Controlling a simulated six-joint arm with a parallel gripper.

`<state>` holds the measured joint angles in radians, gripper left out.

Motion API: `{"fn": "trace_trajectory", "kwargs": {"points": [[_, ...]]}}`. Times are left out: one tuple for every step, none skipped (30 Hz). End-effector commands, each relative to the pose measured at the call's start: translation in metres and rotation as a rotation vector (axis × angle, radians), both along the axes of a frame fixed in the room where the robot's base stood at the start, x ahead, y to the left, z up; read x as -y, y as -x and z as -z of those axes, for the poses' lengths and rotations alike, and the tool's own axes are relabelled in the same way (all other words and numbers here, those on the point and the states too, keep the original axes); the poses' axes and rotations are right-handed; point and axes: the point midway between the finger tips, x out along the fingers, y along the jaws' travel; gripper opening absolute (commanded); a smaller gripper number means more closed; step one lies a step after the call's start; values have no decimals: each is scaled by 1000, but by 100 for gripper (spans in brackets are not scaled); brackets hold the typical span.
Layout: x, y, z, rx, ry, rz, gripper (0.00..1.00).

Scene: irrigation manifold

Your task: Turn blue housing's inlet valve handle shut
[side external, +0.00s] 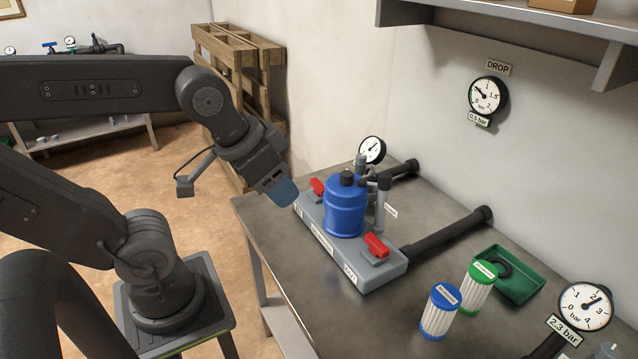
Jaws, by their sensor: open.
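The blue housing (345,208) stands upright on a grey manifold block (330,245) on the bench. A red valve handle (318,187) sits at the block's far left end, partly hidden behind my gripper and the housing. A second red handle (376,246) sits at the near right end, beside a label that seems to read OUT. My gripper (284,197) is open, with a blue-grey tip, just left of the far red handle. It appears apart from the handle, though the exact gap cannot be told. The handle's angle is hard to tell.
Dark pipes (445,235) run from the block to the wall. A gauge (372,150) stands behind the housing. Blue-capped (440,312) and green-capped (478,288) filters and a green tray (516,275) are at right. The bench's front left (290,285) is clear.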

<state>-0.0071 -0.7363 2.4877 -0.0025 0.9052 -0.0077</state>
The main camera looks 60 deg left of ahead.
Motion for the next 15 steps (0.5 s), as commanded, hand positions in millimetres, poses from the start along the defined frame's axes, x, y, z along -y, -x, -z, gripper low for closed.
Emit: {"fn": "trace_trajectory", "kwargs": {"points": [[-2,-6,-2,-14,10,-24,48],[-4,-10,-5,-25,17,-44,48],[-8,-18,-8,-44,32,-79,48],[-11,-25,-11,-60,46,-111,48],[-15,-33,-14,-79,61,-148,48],[-22,-46,-17,-106,85,-200,48],[-27,-55,-20,-128,102,-244,48],[-34,-66,-22,-149,122,-289,48],[-42,-79,-24,-178,149,-347,48],[-49,-89,-25,-198,168,-390,48],[-57,-99,-25,-219,187,-434,48],[-68,-112,-25,-246,214,-492,48],[-76,-121,-24,-266,234,-537,48],[-85,-131,-22,-286,253,-579,48],[-98,-143,-19,-313,279,-638,48]]}}
